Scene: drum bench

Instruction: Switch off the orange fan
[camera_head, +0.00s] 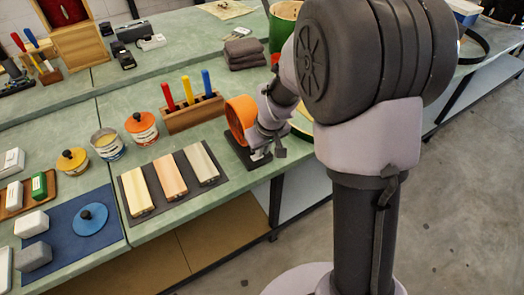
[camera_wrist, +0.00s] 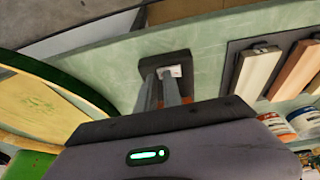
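The orange fan (camera_head: 241,118) stands on the bench near its front edge, partly hidden by my arm in the head view. Its dark base (camera_head: 247,152) also shows in the wrist view (camera_wrist: 178,56), with a small pale switch (camera_wrist: 174,71) on top. My gripper (camera_head: 268,150) is right beside the fan, over the base. In the wrist view my gripper's grey fingers (camera_wrist: 160,82) are close together with nothing seen between them. Their tips are at or just above the base, beside the switch. I cannot tell whether they touch it.
Left of the fan are a wooden block with coloured-handled tools (camera_head: 192,111) and a dark mat with wooden bars (camera_head: 170,178). An orange-lidded can (camera_head: 141,127) stands farther left. A green drum (camera_head: 283,25) is behind, and a round hoop (camera_wrist: 55,85) is close to my gripper.

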